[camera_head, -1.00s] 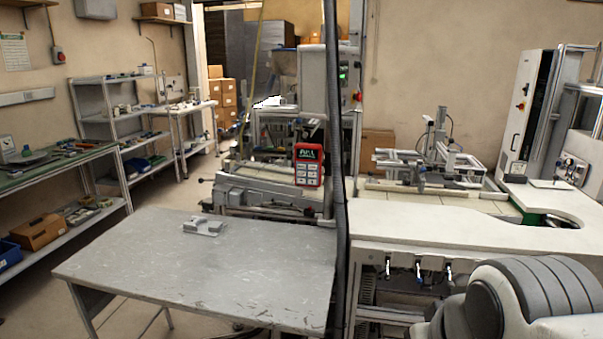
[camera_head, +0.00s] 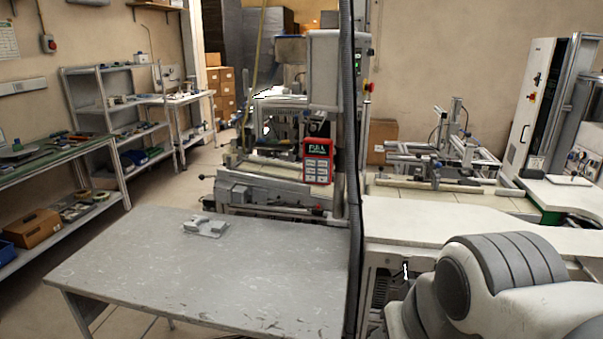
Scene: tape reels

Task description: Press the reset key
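A red handset-like control box (camera_head: 318,161) with a dark display at its top and several pale keys (camera_head: 318,171) below stands upright beyond the grey table, left of a dark vertical post. The display shows light characters, too small to read surely. I cannot tell which key is the reset key. My gripper is not in view. Only part of my arm shows at the lower right, apart from the box.
A grey table (camera_head: 200,270) stands in front, with a small grey fixture (camera_head: 205,226) on it. The dark vertical post (camera_head: 353,200) rises right of the box. A white counter (camera_head: 460,218) lies at right. Shelves (camera_head: 110,100) stand at left, with open floor beside them.

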